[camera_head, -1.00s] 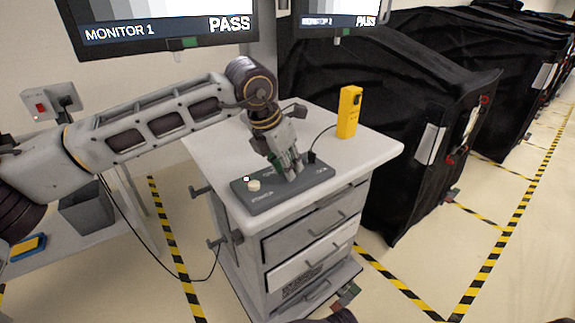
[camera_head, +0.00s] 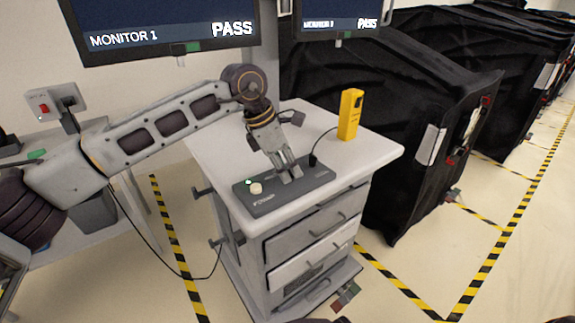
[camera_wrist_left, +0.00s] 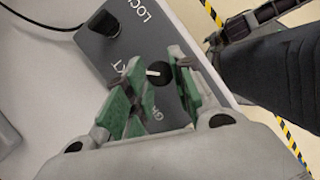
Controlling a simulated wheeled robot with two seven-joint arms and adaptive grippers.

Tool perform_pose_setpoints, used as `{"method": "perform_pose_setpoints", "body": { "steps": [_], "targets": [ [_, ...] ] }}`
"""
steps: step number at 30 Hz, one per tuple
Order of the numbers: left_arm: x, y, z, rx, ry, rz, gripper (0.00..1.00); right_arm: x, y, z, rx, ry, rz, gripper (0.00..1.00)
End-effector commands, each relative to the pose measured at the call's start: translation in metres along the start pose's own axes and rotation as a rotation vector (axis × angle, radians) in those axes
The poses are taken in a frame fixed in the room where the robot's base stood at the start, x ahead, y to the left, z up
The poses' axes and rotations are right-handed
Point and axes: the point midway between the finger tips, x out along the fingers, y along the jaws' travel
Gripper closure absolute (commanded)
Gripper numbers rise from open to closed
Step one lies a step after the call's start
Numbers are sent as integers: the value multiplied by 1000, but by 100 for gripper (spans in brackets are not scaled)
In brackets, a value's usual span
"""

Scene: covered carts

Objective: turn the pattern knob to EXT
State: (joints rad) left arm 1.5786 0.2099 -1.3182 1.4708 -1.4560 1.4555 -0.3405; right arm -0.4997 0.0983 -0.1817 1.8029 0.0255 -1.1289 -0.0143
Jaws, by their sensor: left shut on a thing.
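The pattern control panel (camera_head: 310,184) is a dark grey box on top of the white drawer cart. My left gripper (camera_head: 288,174) reaches down onto it from above. In the left wrist view, the round black knob (camera_wrist_left: 160,74) with a white pointer mark sits between the green finger pads of the left gripper (camera_wrist_left: 158,88), which is shut on it. The fingers partly hide the knob and the labels around it, so EXT cannot be read. A second black knob-like part (camera_wrist_left: 105,23) stands beside the "LOC" lettering. My right gripper cannot be made out clearly.
A cream button (camera_head: 256,188) and a small lit green lamp are on the panel's left. A yellow handheld device (camera_head: 350,115) stands at the back right of the cart top (camera_head: 375,150), with a cable to the panel. Black covered carts (camera_head: 400,120) stand to the right.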

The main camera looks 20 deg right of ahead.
Motion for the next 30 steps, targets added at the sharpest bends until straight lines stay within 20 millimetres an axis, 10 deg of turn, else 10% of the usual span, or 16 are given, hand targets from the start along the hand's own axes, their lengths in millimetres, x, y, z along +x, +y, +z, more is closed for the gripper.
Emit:
{"method": "perform_pose_setpoints", "body": {
  "steps": [15,16,21,30],
  "targets": [
    [-3,2,2,20,-7,-2,99,3,1,1,0,2,2,60],
    [-3,2,2,20,-7,-2,74,3,1,1,0,2,2,60],
    [-2,1,1,20,-5,-4,52,3,1,1,0,2,2,60],
    [-1,1,1,19,-2,-6,52,3,1,4,1,-3,2,60]
  ]
}}
